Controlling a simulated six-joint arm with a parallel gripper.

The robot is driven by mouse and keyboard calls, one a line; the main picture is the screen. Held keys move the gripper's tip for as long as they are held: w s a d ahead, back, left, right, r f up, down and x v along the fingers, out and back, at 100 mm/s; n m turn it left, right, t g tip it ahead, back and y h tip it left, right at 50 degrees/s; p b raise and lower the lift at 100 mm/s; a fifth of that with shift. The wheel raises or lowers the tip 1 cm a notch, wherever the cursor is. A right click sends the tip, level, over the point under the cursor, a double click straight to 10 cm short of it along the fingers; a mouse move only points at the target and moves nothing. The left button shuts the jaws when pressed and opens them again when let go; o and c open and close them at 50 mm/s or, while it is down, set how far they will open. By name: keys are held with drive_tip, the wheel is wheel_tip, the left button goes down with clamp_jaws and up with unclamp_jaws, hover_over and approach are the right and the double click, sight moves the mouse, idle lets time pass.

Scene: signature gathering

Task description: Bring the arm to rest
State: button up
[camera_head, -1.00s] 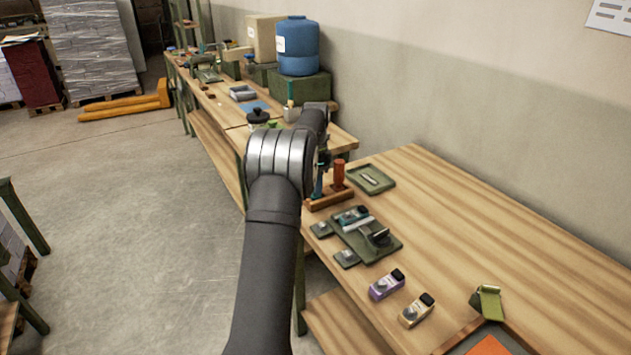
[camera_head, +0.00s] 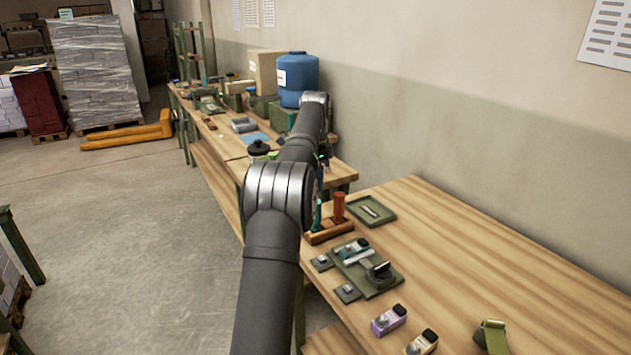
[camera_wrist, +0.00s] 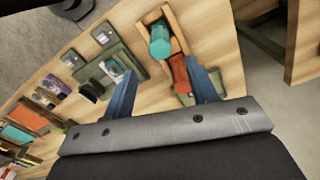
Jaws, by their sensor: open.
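My gripper (camera_wrist: 165,90) shows in the wrist view with its two blue fingers spread apart and nothing between them. It is above the workbench (camera_wrist: 60,60). Past the fingers is a wooden holder (camera_wrist: 172,18) with a teal handle (camera_wrist: 160,40) and an orange-red handle (camera_wrist: 180,75) in it. The gap to these handles cannot be judged exactly. The wooden holder (camera_head: 328,236) with the orange-red handle (camera_head: 338,207) stands right of my arm.
On the near bench (camera_head: 470,250) are a green tray (camera_head: 385,215), a dark green mat (camera_head: 385,289) with tools, a purple bottle (camera_head: 388,320) and a tan bottle (camera_head: 421,343). A blue drum (camera_head: 300,78) stands on the far bench.

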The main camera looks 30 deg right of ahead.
drive_tip(key=shift+f, duration=0.15)
wheel_tip(320, 180, down, 12)
drive_tip(key=shift+r, duration=1.95)
